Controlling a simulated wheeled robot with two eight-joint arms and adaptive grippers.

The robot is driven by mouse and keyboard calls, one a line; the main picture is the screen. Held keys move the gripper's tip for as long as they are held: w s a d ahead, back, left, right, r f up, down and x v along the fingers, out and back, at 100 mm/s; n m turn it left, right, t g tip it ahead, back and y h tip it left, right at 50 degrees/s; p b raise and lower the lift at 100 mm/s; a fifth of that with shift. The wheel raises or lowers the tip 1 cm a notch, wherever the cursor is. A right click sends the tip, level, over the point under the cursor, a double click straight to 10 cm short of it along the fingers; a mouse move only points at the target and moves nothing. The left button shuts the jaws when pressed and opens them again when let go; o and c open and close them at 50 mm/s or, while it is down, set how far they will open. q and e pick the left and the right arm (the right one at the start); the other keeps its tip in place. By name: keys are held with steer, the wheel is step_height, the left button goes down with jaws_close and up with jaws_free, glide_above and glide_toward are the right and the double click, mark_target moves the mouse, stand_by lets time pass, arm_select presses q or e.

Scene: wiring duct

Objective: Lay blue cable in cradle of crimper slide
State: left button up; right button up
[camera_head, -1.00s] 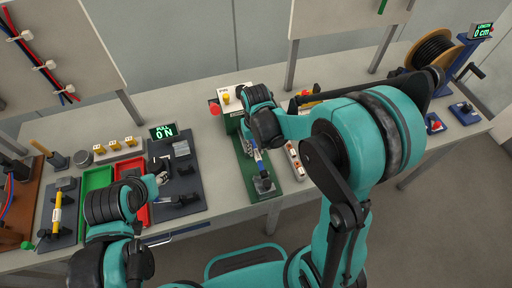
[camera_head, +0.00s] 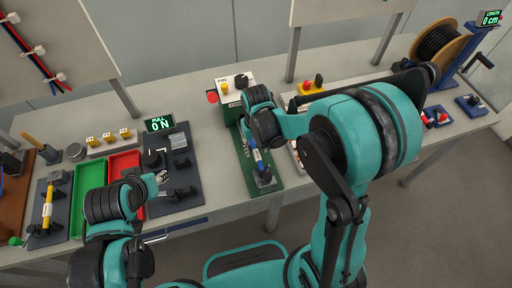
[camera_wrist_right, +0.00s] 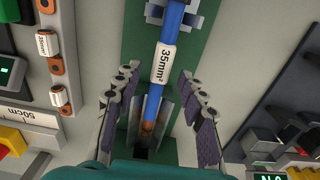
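The blue cable (camera_wrist_right: 171,28) lies lengthwise over the green crimper base in the right wrist view, with a white "35mm²" label. Its far part rests in a grey cradle (camera_wrist_right: 195,20); its bare copper end reaches a metal trough (camera_wrist_right: 165,115) nearer me. In the head view the cable (camera_head: 258,157) shows above the green base (camera_head: 278,186). My right gripper (camera_wrist_right: 158,78) is open, its fingers on both sides of the cable and apart from it. My left gripper (camera_head: 161,178) is by the dark pull-test plate; its finger gap is unclear.
The crimper box (camera_head: 238,84) with a red button stands behind my right gripper. Red (camera_head: 125,163) and green trays (camera_head: 88,180) lie at left. A cable reel (camera_head: 437,45) stands at far right. Terminals on a strip (camera_wrist_right: 52,50) lie beside the base.

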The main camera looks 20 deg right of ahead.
step_height(320, 180, up, 12)
stand_by(0.7)
steer(key=shift+s, duration=0.1)
steer(key=s+d+t+b, duration=0.1)
steer(key=s+d+t, duration=0.1)
steer(key=s, duration=0.3)
steer(key=s+d+f+t+b, duration=0.1)
steer(key=s+d+t+b, duration=0.1)
steer(key=s+t, duration=0.3)
steer(key=shift+d, duration=0.35)
steer(key=shift+f, duration=0.1)
stand_by(0.7)
